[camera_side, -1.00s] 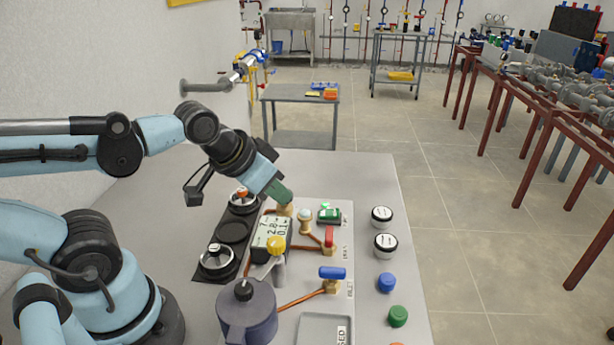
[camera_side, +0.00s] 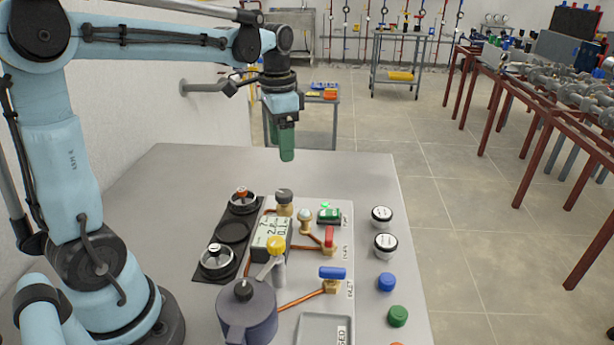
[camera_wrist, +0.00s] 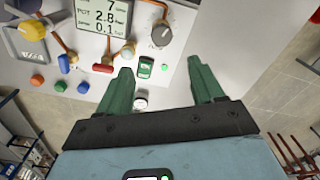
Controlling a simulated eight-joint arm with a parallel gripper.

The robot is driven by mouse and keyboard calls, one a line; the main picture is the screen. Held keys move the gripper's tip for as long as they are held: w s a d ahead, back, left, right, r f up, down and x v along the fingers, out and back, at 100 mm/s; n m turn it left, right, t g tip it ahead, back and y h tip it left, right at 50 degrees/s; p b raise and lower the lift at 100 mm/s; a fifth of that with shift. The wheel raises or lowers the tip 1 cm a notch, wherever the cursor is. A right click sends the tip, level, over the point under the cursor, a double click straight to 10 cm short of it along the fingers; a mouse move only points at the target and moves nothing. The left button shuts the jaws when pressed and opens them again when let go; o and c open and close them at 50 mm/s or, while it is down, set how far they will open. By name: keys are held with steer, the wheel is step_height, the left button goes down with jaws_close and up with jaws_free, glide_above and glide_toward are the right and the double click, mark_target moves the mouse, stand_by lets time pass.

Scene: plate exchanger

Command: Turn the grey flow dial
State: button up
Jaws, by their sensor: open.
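The grey flow dial (camera_side: 284,196) is a round grey knob on a brass fitting at the back of the panel, behind the display (camera_side: 270,232). In the wrist view the dial (camera_wrist: 161,35) shows from above with a white pointer line, and the display (camera_wrist: 103,14) reads 7, 2.8 and 0.1. My gripper (camera_side: 284,155) has green fingers pointing down, well above the dial and touching nothing. In the wrist view its two fingers (camera_wrist: 165,80) stand wide apart with nothing held between them.
A yellow-topped valve (camera_side: 276,243), a dark pot (camera_side: 247,312), a blue-handled valve (camera_side: 333,273) and a red-handled valve (camera_side: 329,236) stand near the dial. A black tray (camera_side: 212,262) lies left. Loose gauges (camera_side: 385,244) and caps sit right. The table's rear is clear.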

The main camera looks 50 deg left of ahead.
mark_target(284, 193)
steer(key=f, duration=1.2)
steer(key=shift+w+a+f, duration=0.15)
steer(key=shift+a, duration=0.1)
steer(key=c, duration=1.1)
